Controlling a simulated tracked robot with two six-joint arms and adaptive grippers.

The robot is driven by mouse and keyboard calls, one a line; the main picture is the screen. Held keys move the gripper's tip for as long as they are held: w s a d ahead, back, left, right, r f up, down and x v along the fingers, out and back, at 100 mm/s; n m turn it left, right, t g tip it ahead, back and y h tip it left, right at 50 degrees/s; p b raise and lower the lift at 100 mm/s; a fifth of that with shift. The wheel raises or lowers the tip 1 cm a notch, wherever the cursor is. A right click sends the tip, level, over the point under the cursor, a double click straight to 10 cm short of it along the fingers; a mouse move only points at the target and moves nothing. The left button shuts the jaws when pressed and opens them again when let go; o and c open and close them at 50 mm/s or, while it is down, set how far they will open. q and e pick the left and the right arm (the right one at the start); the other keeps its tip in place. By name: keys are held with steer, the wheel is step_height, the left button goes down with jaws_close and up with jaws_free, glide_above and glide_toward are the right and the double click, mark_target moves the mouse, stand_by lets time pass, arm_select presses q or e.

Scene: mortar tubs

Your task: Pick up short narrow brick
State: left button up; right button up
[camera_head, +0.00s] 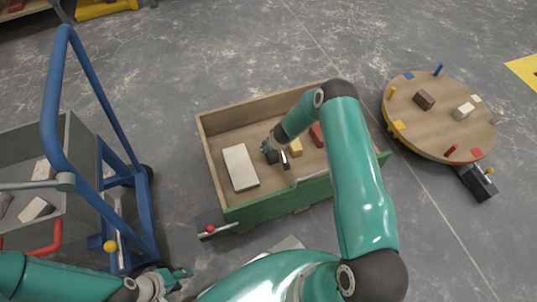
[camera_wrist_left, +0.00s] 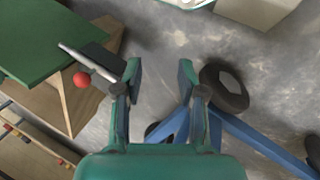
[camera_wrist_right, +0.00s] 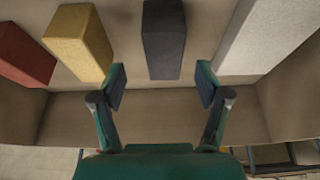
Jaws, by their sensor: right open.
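A narrow dark grey brick (camera_wrist_right: 164,40) lies in the wooden crate (camera_head: 206,150), ahead of my right gripper (camera_wrist_right: 161,84) and in line with the gap between its fingers. That gripper is open and empty inside the crate. A yellow brick (camera_wrist_right: 80,42) and a red brick (camera_wrist_right: 24,55) lie left of the dark one in the right wrist view. A large whitish block (camera_wrist_right: 265,35) lies right of it. In the head view, my right arm partly covers the crate and bricks. My left gripper (camera_wrist_left: 160,78) is open and empty, low beside the blue cart frame.
A blue-framed cart (camera_head: 60,120) with a grey bin stands left. A round wooden table (camera_head: 440,125) with small blocks and pegs stands right. The crate's green front panel (camera_head: 280,200) is near my right arm. The crate walls are close around my right gripper.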

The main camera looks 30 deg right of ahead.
steer(key=shift+w+a+b+x, duration=0.15)
steer(key=shift+b+x, duration=0.45)
steer(key=shift+x, duration=0.75)
steer(key=shift+w+a+b+x, duration=0.15)
steer(key=shift+b+x, duration=0.45)
steer(key=shift+x, duration=0.8)
steer(key=shift+r, duration=0.15)
jaws_close()
